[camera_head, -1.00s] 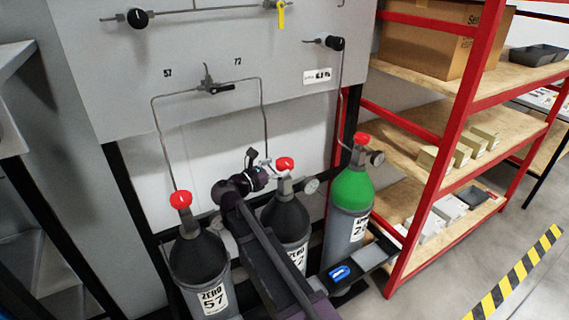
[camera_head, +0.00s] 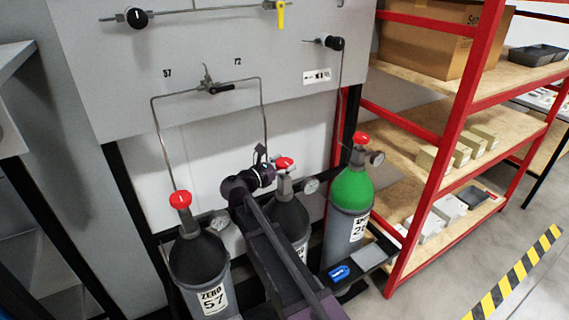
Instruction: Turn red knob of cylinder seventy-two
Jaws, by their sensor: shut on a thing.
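The middle cylinder (camera_head: 290,216) is dark with a grey lower body, and my arm hides most of its label. Its pipe runs up to the panel mark 72 (camera_head: 238,61). The red knob (camera_head: 285,163) sits on top of its valve. My gripper (camera_head: 276,168) comes in from the left at the knob and is shut on it. The finger contact is small and partly hidden, and I cannot tell how far the knob is turned.
The dark cylinder 57 (camera_head: 200,262) with its red knob (camera_head: 180,200) stands left of my arm. A green-topped cylinder (camera_head: 352,190) stands to the right. The grey panel (camera_head: 130,75) is behind. A red-framed shelf (camera_head: 455,130) bounds the right side.

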